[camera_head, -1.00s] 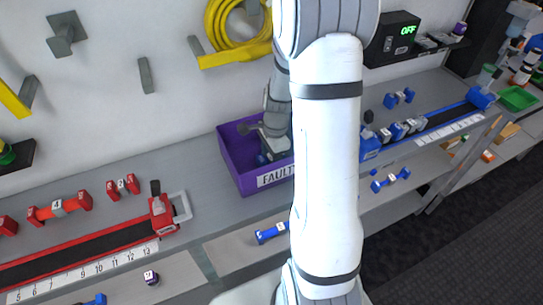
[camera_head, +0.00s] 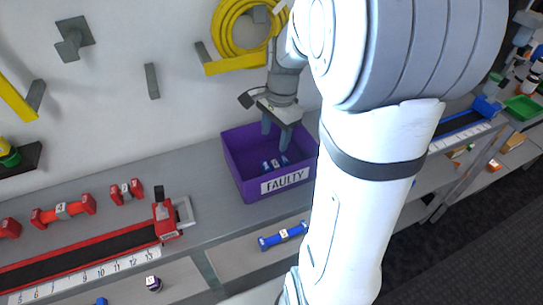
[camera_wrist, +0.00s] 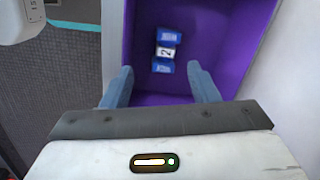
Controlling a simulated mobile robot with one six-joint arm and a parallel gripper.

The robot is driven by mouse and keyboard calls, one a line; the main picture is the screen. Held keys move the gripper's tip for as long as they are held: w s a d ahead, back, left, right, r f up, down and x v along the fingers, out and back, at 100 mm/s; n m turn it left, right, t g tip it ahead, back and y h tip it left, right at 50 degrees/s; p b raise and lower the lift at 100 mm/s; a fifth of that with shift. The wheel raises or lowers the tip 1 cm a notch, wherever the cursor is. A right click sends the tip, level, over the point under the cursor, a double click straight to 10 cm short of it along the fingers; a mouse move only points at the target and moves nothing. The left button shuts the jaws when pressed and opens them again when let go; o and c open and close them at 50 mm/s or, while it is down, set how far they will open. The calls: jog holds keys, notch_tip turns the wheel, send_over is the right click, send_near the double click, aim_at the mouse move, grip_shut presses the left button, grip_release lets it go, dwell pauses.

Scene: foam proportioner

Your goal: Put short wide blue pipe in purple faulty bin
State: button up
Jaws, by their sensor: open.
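The short wide blue pipe (camera_wrist: 165,51), with a white middle band marked 2, lies on the floor of the purple bin. It also shows in the head view (camera_head: 275,163). The purple faulty bin (camera_head: 239,160) stands on the grey bench against the wall, its front label reading FAULTY. In the wrist view the purple wall (camera_wrist: 225,30) surrounds the pipe. My gripper (camera_head: 276,133) is above the bin, pointing down. Its fingers (camera_wrist: 162,85) are apart with nothing between them, and the pipe lies beyond their tips.
A longer blue pipe (camera_head: 283,236) lies on the lower shelf below the bin. Red pipes (camera_head: 63,209) and a red measuring rig (camera_head: 165,217) are left on the bench. A yellow hose (camera_head: 238,28) hangs above. My arm hides the bench to the right of the bin.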

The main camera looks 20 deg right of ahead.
jog(key=s+a+r+n+t, duration=0.1)
jog(key=s+a+r+n, duration=0.1)
jog(key=s+a+n, duration=0.2)
jog(key=s+a+r+n+t+h, duration=0.1)
jog(key=s+a+n, duration=0.3)
jog(key=s+n, duration=0.5)
jog(key=shift+s+r+n+t, duration=0.35)
jog(key=shift+r+n, duration=0.5)
jog(key=shift+n, duration=0.15)
